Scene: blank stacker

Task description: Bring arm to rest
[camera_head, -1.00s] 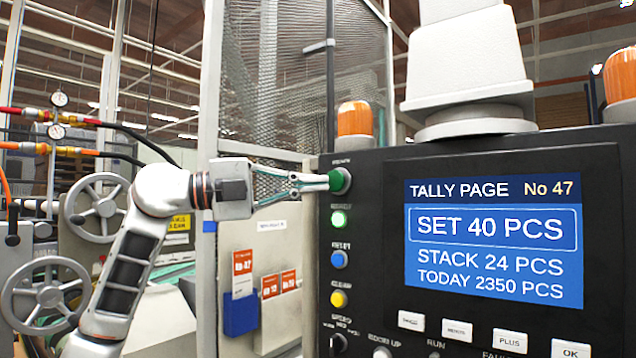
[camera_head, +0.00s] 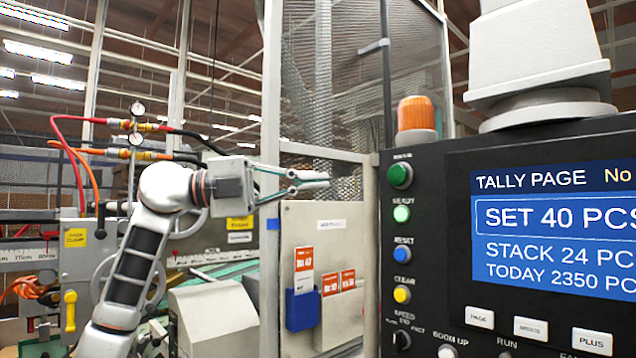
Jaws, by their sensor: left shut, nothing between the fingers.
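My left arm (camera_head: 136,262) comes in from the lower left. Its gripper (camera_head: 318,180) points right, with its fingers together and nothing between them. The fingertips are apart from the green button (camera_head: 400,175) on the black control panel (camera_head: 440,240), a short way to its left in the picture. Below that button are a lit green lamp (camera_head: 401,213), a blue button (camera_head: 402,253) and a yellow button (camera_head: 402,293). The panel's screen (camera_head: 560,235) reads TALLY PAGE, SET 40 PCS, cut off at the right edge. My right gripper is not in view.
An orange beacon (camera_head: 416,113) stands on the panel. A mesh guard (camera_head: 335,100) is behind my gripper. A beige board (camera_head: 325,232) with a blue card holder (camera_head: 302,310) is below it. Hoses and gauges (camera_head: 137,139) are at the left, behind my arm.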

